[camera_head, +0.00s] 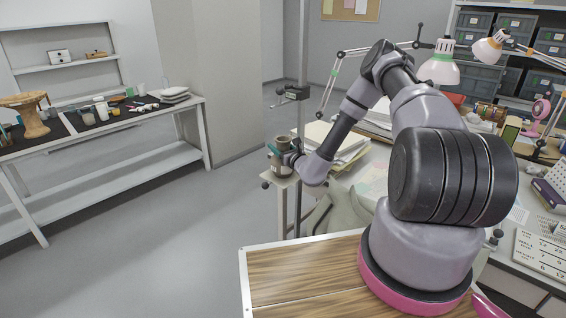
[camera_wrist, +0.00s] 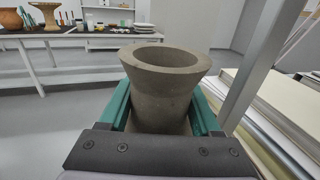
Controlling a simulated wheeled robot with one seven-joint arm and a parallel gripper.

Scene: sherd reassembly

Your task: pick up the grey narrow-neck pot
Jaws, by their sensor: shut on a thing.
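The grey narrow-neck pot (camera_wrist: 165,85) fills the middle of the wrist view, upright, with its flared open rim towards me. My gripper (camera_wrist: 163,112) has its green fingers on both sides of the pot and is shut on it. The pot's lower part is hidden behind the gripper's dark palm. In the head view the pot (camera_head: 283,143) is small, at the end of my outstretched arm. My gripper (camera_head: 276,153) is around its side there. I cannot tell whether the pot's base touches the small ledge below it.
A metal post (camera_head: 302,110) stands close to the right of the pot. Stacked papers and folders (camera_head: 335,143) lie on the desk to the right. A long workbench (camera_head: 120,118) with vessels and tools stands at the left. The floor (camera_head: 170,225) between is clear.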

